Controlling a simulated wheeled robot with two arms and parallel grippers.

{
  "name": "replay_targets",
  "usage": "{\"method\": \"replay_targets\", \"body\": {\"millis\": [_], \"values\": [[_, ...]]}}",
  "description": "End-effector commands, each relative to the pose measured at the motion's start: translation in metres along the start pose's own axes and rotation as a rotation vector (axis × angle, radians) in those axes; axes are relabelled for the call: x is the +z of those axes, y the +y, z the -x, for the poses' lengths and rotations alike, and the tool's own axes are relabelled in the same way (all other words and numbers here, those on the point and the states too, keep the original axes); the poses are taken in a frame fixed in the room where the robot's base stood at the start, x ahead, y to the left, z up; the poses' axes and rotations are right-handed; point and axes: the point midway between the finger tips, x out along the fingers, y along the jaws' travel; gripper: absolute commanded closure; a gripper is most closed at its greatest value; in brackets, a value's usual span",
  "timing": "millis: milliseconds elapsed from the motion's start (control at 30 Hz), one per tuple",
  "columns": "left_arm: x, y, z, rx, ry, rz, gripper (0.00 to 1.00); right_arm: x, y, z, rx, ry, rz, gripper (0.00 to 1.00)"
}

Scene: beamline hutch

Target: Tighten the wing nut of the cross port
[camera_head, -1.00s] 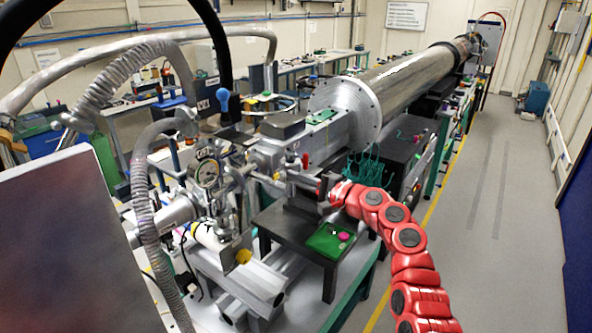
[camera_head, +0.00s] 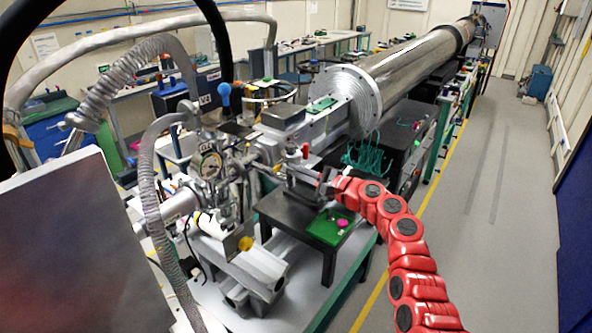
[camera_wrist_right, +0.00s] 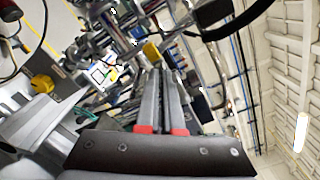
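The metal cross port assembly with a round dial gauge (camera_head: 209,165) stands left of centre in the head view. I cannot make out the wing nut clearly. My right gripper (camera_head: 290,171), on the red arm, reaches in from the right and points left toward the assembly's pipework. In the right wrist view its two fingers (camera_wrist_right: 163,80) run nearly parallel with a narrow gap. Their tips point toward metal fittings and a small yellow part (camera_wrist_right: 151,51). I cannot tell whether they touch anything. My left gripper is not in view.
A black stand (camera_head: 285,209) with a green tray (camera_head: 322,233) holding a pink item lies below my right gripper. A red-handled fitting (camera_head: 305,151) is close above it. Ribbed hoses (camera_head: 146,185) hang at the left. The floor at right is clear.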

Motion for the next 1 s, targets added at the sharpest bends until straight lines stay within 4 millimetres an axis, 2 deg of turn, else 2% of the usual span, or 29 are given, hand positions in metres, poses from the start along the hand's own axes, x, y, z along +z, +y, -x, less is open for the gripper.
{"method": "replay_targets", "body": {"millis": [167, 267, 633, 767, 1000], "values": [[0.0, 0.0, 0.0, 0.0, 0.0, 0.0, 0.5, -0.003, 0.002, 0.001, 0.003, 0.005, 0.0, 1.0], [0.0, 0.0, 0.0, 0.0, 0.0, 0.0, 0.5, -0.003, 0.002, 0.001, 0.003, 0.005, 0.0, 0.83], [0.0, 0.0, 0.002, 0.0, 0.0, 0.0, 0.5, -0.002, 0.002, 0.005, 0.001, 0.001, 0.0, 0.82], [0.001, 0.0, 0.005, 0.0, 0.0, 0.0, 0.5, -0.001, 0.001, 0.019, -0.002, -0.003, 0.004, 0.82], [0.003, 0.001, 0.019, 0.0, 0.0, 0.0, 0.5, -0.004, 0.002, 0.065, -0.005, 0.005, 0.004, 0.82]]}}
